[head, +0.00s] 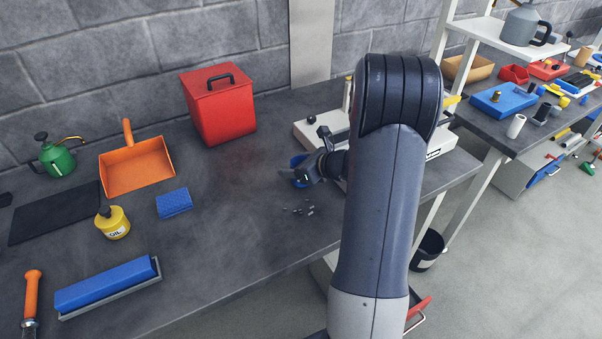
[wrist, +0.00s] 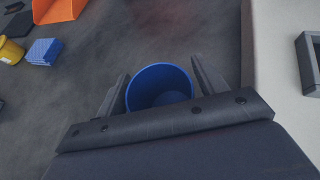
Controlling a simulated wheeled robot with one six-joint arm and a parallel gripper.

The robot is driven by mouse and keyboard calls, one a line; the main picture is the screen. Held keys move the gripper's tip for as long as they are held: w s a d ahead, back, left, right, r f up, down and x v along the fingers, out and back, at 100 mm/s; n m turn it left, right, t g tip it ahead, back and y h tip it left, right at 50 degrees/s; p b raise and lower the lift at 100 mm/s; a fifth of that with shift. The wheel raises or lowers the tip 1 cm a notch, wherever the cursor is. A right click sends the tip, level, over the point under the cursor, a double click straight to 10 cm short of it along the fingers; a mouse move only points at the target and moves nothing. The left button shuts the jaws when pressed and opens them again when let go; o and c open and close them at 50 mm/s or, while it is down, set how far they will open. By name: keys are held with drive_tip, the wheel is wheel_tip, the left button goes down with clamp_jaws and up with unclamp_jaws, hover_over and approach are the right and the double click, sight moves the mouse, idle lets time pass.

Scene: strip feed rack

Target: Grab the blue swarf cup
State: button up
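The blue swarf cup (wrist: 160,84) stands open-topped on the dark bench and looks empty. In the wrist view it sits between the two fingers of my gripper (wrist: 162,82), one on each side. The fingers are spread about as wide as the cup's rim; I cannot tell whether either touches it. The near part of the cup is hidden behind my gripper's body. In the head view only part of the cup (head: 298,178) shows beside my gripper (head: 306,172), with my arm covering the area to the right.
A pale machine base (head: 310,130) stands close to the right of the cup. Grey chips (head: 299,210) lie in front of it. A red bin (head: 220,108), blue sponge (head: 174,203), orange dustpan (head: 137,168) and yellow oil can (head: 113,224) stand to the left, with clear bench between.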

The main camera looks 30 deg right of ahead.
drive_tip(key=c, duration=0.8)
drive_tip(key=shift+c, duration=0.2)
